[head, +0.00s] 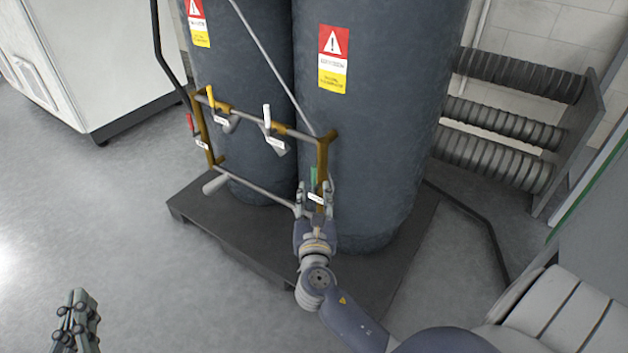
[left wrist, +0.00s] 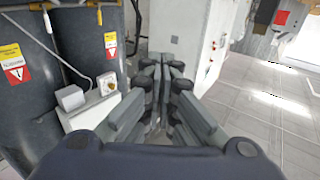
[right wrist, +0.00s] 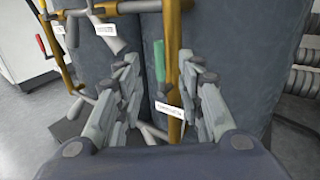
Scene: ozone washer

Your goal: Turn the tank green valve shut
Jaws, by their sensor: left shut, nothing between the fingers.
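The green valve handle (head: 313,177) sits upright on the right-hand brass pipe in front of the tank (head: 385,120). It also shows in the right wrist view (right wrist: 159,61), between the fingertips, with a white tag (right wrist: 169,112) below it. My right gripper (head: 315,192) is open, with one finger on each side of the pipe and handle. I cannot tell whether either finger touches the handle. My left gripper (head: 78,305) is shut and empty, low at the left, far from the valve. In the left wrist view its fingers (left wrist: 166,68) are together.
Yellow (head: 210,97), white (head: 267,116) and red (head: 190,123) valve handles sit on the same pipe frame. The tanks stand on a dark pallet (head: 235,250). The floor at the left is clear.

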